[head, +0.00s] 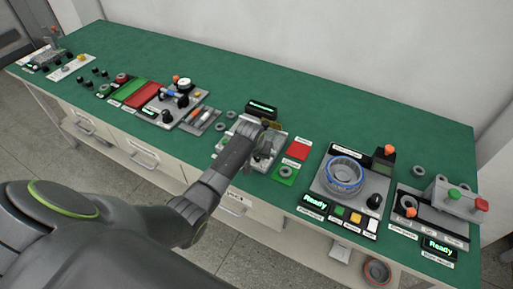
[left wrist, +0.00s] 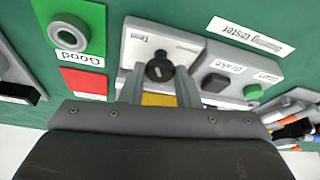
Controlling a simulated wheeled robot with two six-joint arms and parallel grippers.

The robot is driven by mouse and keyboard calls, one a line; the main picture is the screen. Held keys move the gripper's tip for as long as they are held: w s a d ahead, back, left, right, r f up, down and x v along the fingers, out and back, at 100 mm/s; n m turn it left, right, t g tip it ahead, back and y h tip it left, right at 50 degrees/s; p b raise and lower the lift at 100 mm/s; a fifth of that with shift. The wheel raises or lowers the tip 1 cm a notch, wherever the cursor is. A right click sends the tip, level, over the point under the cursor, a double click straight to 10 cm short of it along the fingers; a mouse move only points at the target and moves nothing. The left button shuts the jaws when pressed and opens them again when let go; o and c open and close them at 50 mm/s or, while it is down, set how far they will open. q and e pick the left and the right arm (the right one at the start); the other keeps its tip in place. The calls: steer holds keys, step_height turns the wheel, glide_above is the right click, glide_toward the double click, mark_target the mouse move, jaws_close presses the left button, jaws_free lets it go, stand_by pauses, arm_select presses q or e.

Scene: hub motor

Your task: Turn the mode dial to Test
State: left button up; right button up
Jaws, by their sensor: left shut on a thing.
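The mode dial (left wrist: 160,67) is a small black knob on the grey panel (left wrist: 190,50) of the bearing tester, seen in the left wrist view. A label reading Test (left wrist: 137,33) is on the panel, up and left of the knob. My left gripper (left wrist: 160,76) has its two fingers on either side of the knob and is shut on it. In the head view my left gripper (head: 262,150) is over the tester (head: 245,130) at the middle of the bench, and the arm hides the dial there. The dial's exact setting is too small to tell. My right gripper is in neither view.
A black button (left wrist: 215,83) and a green button (left wrist: 253,92) are right of the dial. A green pad (left wrist: 90,20) with a metal ring and a red pad (left wrist: 84,82) lie left. A ring fixture (head: 343,174) stands right on the green bench (head: 400,120).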

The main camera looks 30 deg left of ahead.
arm_select(q)
steer(key=shift+n+y+p, duration=0.4)
steer(key=shift+n+p, duration=0.3)
steer(key=shift+n, duration=0.3)
steer(key=o, duration=1)
steer(key=shift+c, duration=0.2)
steer(key=v, duration=1.7)
steer(key=shift+r+b, duration=0.25)
steer(key=shift+b, duration=0.15)
steer(key=shift+d, duration=0.15)
